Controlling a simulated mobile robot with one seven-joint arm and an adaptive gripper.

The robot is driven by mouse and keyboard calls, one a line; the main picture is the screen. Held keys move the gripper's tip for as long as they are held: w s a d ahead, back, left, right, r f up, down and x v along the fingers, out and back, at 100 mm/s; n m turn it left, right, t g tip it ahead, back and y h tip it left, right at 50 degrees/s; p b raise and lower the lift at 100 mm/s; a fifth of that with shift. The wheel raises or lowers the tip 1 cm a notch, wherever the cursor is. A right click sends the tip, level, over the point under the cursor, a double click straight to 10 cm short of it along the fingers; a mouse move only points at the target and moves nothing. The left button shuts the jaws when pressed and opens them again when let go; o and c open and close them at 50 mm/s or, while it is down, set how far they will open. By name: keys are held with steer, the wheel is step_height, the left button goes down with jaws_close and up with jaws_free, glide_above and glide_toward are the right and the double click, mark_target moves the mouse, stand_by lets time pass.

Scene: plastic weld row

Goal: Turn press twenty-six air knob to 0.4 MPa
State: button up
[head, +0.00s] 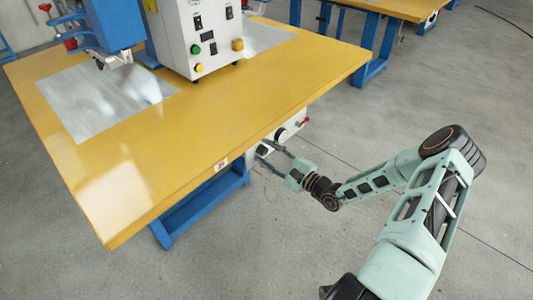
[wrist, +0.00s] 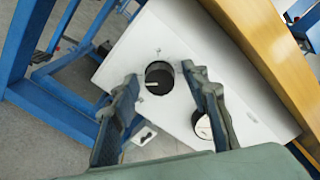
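A round black knob (wrist: 153,84) with a white pointer mark sits on the face of a white box (wrist: 133,46) under the table. The pointer lies roughly sideways in the wrist view. A round white-faced gauge (wrist: 201,128) is beside it, partly hidden by a finger; I cannot read its value. My gripper (wrist: 160,74) is open, its fingers spread on either side of the knob in the picture. I cannot tell whether they touch it. In the head view my gripper (head: 262,151) is at the table's front edge, by the white box (head: 294,125).
The yellow table (head: 190,130) overhangs the box, and its edge (wrist: 262,45) is close on the right in the wrist view. Blue legs (head: 205,200) stand below. A white control unit (head: 195,40) stands on top. The floor around my arm is clear.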

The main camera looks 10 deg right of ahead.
steer(key=c, duration=1.1)
steer(key=shift+o, duration=0.2)
steer(key=m+p, duration=0.2)
steer(key=m, duration=0.2)
steer(key=shift+r+m+p, duration=0.1)
steer(key=shift+m+p, duration=0.3)
steer(key=m+p, duration=0.1)
steer(key=m, duration=0.4)
steer(key=shift+p, duration=0.3)
steer(key=m+p, duration=0.1)
steer(key=m, duration=0.5)
steer(key=shift+m, duration=0.4)
steer(key=m, duration=0.3)
steer(key=shift+m, duration=2)
